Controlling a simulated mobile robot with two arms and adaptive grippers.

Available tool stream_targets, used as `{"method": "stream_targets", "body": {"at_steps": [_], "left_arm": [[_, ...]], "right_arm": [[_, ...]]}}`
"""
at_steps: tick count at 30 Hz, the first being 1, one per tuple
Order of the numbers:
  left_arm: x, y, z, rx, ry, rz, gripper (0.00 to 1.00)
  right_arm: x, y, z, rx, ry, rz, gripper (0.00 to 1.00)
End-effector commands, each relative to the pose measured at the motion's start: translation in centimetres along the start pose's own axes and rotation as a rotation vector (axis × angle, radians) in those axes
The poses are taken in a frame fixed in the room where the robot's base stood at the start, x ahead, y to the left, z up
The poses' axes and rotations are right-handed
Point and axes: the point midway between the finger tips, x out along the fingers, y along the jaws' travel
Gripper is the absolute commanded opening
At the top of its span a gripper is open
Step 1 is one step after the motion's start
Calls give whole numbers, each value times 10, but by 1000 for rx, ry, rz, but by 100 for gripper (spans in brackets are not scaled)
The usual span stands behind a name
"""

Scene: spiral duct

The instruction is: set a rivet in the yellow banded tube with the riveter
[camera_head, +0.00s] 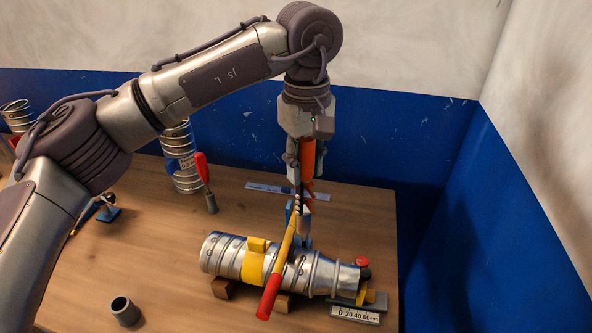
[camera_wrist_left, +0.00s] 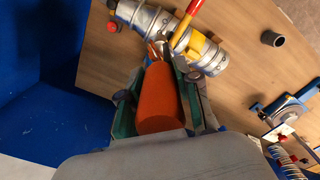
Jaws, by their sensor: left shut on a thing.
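The yellow banded tube (camera_head: 225,256) is a silver spiral duct with a yellow band (camera_head: 254,262). It lies on its side on wooden blocks, and also shows in the left wrist view (camera_wrist_left: 147,18). My left gripper (camera_head: 306,165) is above the tube's right half, pointing down. It is shut on the orange part of the riveter (camera_wrist_left: 160,98). The riveter's yellow arm with a red grip (camera_head: 269,297) slants down across the front of the tube. The riveter's head is close to the tube; I cannot tell whether it touches. My right gripper is not in view.
A scale plate (camera_head: 355,315) lies at the tube's right end. A red-handled tool (camera_head: 203,170) and a silver cylinder with a blue band (camera_head: 181,150) stand behind. A grey cup (camera_head: 125,311) stands front left. Blue walls bound the table behind and right.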

Motion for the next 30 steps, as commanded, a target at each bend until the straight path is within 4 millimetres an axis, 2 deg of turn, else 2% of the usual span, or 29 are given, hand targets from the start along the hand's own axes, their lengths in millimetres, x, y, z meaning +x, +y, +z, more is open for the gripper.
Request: {"method": "stream_targets", "body": {"at_steps": [10, 17, 23, 30], "left_arm": [[-3, 3, 0, 17, 0, 0, 0], [-2, 3, 0, 17, 0, -2, 0], [7, 3, 0, 16, 0, -2, 0], [28, 3, 0, 16, 0, -3, 0]], "right_arm": [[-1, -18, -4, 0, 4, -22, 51], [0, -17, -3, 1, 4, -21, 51], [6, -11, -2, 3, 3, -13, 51], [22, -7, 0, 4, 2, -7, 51]]}}
